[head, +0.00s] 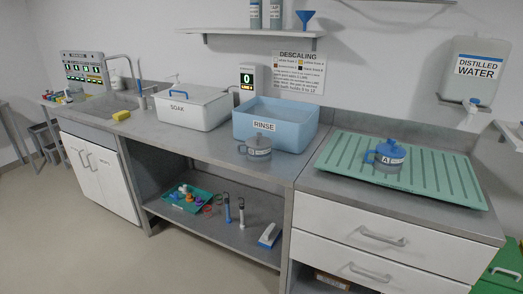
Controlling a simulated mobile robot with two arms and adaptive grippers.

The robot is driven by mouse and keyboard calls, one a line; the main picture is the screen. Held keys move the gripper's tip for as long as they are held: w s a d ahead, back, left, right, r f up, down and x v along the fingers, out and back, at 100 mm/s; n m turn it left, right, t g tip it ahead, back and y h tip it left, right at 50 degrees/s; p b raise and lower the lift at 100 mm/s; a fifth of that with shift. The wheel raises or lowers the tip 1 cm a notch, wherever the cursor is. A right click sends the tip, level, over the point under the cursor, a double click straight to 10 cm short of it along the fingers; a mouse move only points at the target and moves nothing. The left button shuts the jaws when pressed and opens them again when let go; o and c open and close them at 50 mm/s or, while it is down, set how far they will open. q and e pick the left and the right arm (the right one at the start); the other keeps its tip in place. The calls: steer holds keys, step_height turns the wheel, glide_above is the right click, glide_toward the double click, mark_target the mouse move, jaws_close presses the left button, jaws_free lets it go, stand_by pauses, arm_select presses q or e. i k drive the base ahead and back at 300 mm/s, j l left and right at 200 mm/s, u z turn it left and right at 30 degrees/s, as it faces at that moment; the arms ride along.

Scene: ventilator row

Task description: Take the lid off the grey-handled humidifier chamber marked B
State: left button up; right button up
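A small chamber with a grey handle and grey top (257,142) stands upright on the steel counter, in front of the blue RINSE tub (278,130). Its white label is too small to read surely. Its top looks closed, with the lid on. A second chamber, with a blue handle and blue top (389,151) and a label reading A, stands on the green ribbed mat (450,190) to the right. Neither of my grippers shows in the head view.
A white SOAK box (190,112) with a blue handle stands left of the tub. A yellow sponge (121,115) lies near the sink. A DISTILLED WATER container (478,68) hangs at the right. The counter's front strip (215,148) is clear left of the grey-handled chamber.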

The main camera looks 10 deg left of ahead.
mark_target(259, 142)
steer(key=i+z, duration=0.15)
steer(key=i, duration=0.45)
steer(key=i+j+z, duration=0.1)
steer(key=i, duration=0.45)
steer(key=j, duration=0.1)
